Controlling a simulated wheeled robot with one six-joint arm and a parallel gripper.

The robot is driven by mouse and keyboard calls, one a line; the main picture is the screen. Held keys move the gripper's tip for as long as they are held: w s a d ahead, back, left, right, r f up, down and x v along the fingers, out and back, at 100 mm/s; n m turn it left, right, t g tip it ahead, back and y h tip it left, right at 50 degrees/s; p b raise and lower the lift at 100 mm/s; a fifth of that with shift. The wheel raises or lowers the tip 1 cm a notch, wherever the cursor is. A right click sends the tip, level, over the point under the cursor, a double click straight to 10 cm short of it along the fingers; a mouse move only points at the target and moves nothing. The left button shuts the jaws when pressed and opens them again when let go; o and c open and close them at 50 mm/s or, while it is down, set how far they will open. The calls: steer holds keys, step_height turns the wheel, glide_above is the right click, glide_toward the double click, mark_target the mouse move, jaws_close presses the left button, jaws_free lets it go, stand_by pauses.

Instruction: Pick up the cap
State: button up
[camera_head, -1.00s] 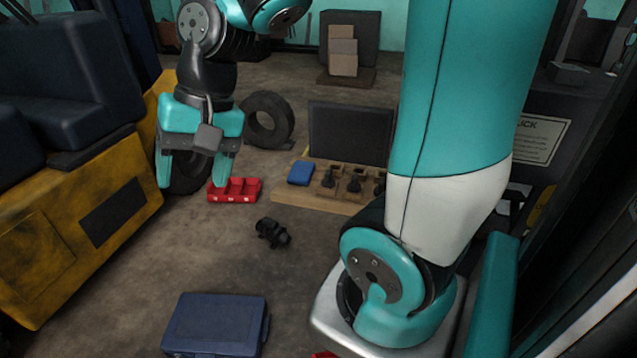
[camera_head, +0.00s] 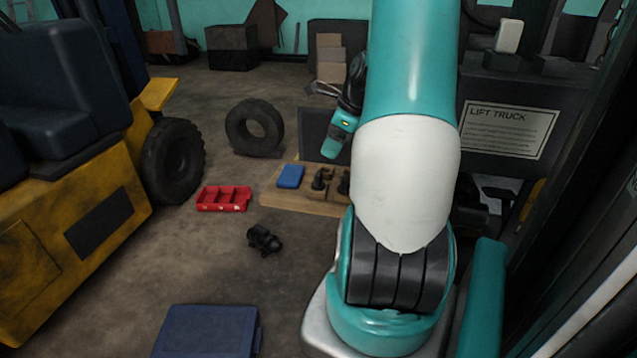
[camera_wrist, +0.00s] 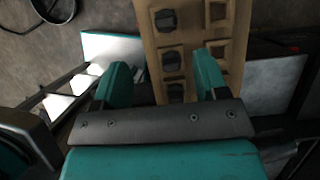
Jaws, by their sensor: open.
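I cannot tell for sure which thing is the cap. A wooden tray (camera_head: 277,199) on the floor holds several dark parts (camera_head: 318,181) in square pockets. In the wrist view the tray (camera_wrist: 193,25) lies beyond my gripper, with dark parts (camera_wrist: 166,20) in its pockets. My gripper (camera_wrist: 160,72) is open and empty, its fingers apart over the near end of the tray in the picture. In the head view my gripper (camera_head: 338,137) shows only partly, behind my arm. The arm hides the tray's right side there.
A blue box (camera_head: 290,176) lies on the tray's left end. A red divided bin (camera_head: 223,199) and a black fitting (camera_head: 264,240) are on the floor. A blue case (camera_head: 207,332) lies in front. Tyres (camera_head: 255,127) and the yellow forklift (camera_head: 75,225) stand left.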

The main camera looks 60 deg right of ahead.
mark_target(319, 174)
steer(key=x, duration=0.6)
steer(key=shift+w+f, duration=0.1)
steer(key=shift+f, duration=0.1)
steer(key=shift+d+p+x, duration=0.2)
steer(key=shift+p+x, duration=0.25)
steer(key=shift+x, duration=0.85)
steer(key=shift+d+p+x, duration=0.15)
steer(key=shift+p+x, duration=0.3)
steer(key=shift+x, duration=0.85)
steer(key=shift+f, duration=0.1)
jaws_close()
